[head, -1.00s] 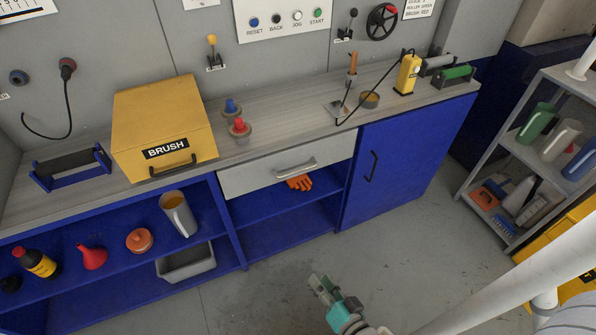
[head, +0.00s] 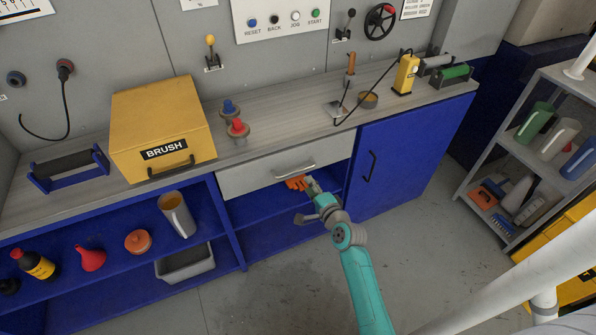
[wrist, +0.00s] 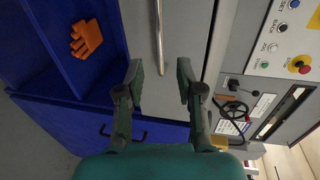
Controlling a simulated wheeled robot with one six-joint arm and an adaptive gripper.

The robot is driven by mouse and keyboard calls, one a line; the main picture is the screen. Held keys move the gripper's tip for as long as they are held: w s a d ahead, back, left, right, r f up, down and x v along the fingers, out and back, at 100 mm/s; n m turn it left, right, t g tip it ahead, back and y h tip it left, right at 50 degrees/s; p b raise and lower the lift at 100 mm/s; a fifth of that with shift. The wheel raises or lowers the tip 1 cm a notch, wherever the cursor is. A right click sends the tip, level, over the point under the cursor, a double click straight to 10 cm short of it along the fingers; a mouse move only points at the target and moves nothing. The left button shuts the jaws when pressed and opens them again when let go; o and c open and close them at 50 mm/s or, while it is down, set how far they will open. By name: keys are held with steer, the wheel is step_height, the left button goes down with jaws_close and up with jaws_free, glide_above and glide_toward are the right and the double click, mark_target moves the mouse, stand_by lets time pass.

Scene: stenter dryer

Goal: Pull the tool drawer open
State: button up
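The tool drawer (head: 248,181) is a light grey front under the worktop and looks shut. Its metal bar handle (head: 296,170) is also seen in the wrist view (wrist: 160,38), upright in that picture. My gripper (head: 310,183) is just in front of the drawer, near the handle's right end. In the wrist view my gripper (wrist: 160,80) is open and empty, its two fingers apart. The handle lies ahead, in line with the gap between the fingertips. I see no contact with it.
An orange glove (head: 296,183) lies on the blue shelf below the drawer and shows in the wrist view (wrist: 87,38). A blue cupboard door (head: 400,160) is to the right. A yellow BRUSH box (head: 165,115) stands on the worktop. The floor in front is clear.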

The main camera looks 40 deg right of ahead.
mark_target(298, 171)
steer(key=x, duration=1)
steer(key=shift+c, duration=0.3)
jaws_close()
